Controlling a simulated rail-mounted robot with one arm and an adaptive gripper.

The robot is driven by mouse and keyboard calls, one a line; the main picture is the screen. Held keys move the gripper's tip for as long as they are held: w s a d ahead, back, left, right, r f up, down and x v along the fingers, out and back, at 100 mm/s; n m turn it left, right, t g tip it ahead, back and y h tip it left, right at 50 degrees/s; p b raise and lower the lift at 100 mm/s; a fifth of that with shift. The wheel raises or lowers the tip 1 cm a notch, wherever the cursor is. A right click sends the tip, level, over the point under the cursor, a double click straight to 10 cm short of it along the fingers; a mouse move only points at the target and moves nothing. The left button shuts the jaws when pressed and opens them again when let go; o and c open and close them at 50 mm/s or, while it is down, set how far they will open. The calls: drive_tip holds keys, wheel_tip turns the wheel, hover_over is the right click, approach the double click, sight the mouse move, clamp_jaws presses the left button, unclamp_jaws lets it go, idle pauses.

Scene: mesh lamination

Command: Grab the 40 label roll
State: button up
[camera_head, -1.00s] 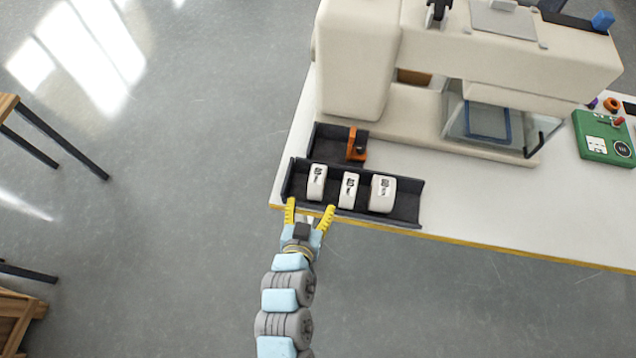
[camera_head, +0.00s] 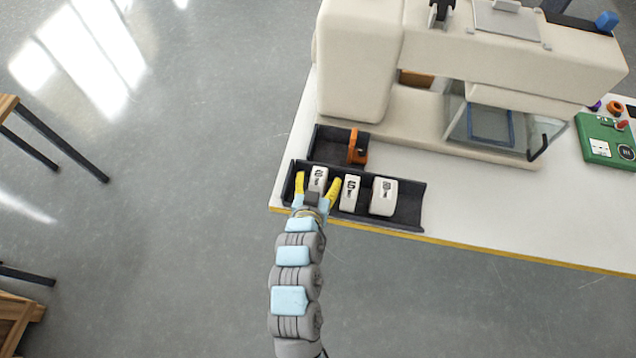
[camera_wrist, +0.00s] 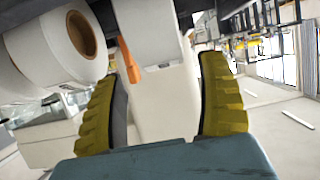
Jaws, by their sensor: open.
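Three white label rolls stand in a row in a dark tray (camera_head: 408,214) at the table's front left corner. The left roll (camera_head: 318,178) is narrow, the middle roll (camera_head: 349,193) is narrow too, and the right roll (camera_head: 383,196) is wider. Their printed numbers are too small to read surely. My gripper (camera_head: 319,183) is open, its yellow fingers on either side of the left roll. In the wrist view, that roll (camera_wrist: 160,85) is between the fingers (camera_wrist: 160,105), with gaps beside them. Another roll (camera_wrist: 50,50) with a brown core shows at the left.
A dark tray behind holds an orange tool (camera_head: 357,148). A large cream machine (camera_head: 355,70) stands behind the trays. A green box (camera_head: 605,140) sits at the right. The white tabletop (camera_head: 480,205) right of the tray is clear.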

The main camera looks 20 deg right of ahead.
sight(320, 172)
drive_tip(key=shift+w+d+f, duration=0.25)
drive_tip(key=shift+w+f, duration=0.3)
drive_tip(key=shift+f, duration=0.1)
drive_tip(key=shift+f+x, duration=0.2)
drive_tip(key=shift+x, duration=1.75)
drive_tip(key=shift+a, duration=0.2)
clamp_jaws()
